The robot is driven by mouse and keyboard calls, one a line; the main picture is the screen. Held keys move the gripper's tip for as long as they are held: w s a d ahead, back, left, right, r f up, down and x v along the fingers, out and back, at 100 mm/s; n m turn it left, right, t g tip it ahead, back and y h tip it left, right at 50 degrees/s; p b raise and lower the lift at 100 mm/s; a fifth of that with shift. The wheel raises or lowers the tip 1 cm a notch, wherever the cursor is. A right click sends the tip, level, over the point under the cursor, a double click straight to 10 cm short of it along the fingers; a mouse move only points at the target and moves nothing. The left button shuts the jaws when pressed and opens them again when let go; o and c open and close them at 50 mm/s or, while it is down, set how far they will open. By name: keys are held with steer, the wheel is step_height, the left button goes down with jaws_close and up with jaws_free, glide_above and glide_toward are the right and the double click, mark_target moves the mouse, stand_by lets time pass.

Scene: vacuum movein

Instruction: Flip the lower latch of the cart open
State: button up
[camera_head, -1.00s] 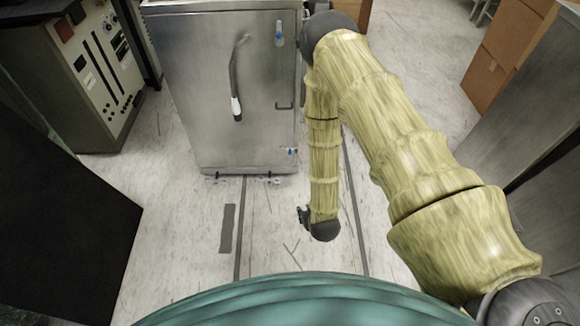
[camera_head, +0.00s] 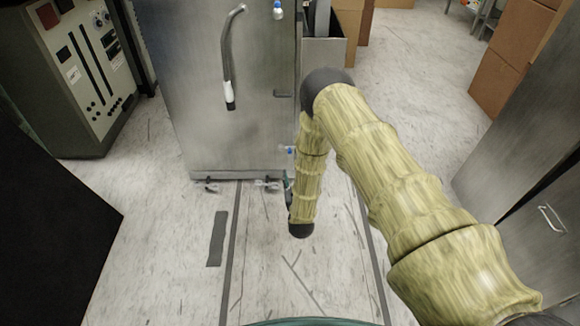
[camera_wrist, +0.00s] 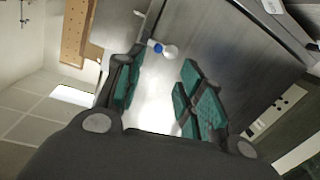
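The metal cart (camera_head: 205,130) stands upright ahead, its door shut. Its lower latch (camera_head: 288,150), small, blue and white, sits low on the door's right edge. An upper blue latch (camera_head: 278,12) is near the top of the frame. My gripper (camera_head: 288,188) is at the cart's lower right corner, just below the lower latch, mostly hidden behind my wrist. In the wrist view my gripper (camera_wrist: 162,72) is open, with teal pads apart and nothing between them. A blue-and-white latch (camera_wrist: 162,48), seemingly the lower one, shows just beyond the fingertips, apart from them.
A long curved door handle (camera_head: 231,62) hangs on the cart's front. A control cabinet (camera_head: 75,85) stands left, a black box (camera_head: 50,220) at front left. Cardboard boxes (camera_head: 510,55) and a metal cabinet (camera_head: 545,190) are right. The floor before the cart is clear.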

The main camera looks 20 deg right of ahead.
mark_target(290, 153)
steer(key=shift+t+h, duration=0.3)
steer(key=shift+t, duration=0.1)
steer(key=b+x, duration=0.2)
steer(key=x, duration=0.4)
steer(key=b+x, duration=0.3)
steer(key=x, duration=0.3)
steer(key=shift+w+f, duration=0.1)
steer(key=shift+f, duration=0.1)
jaws_close()
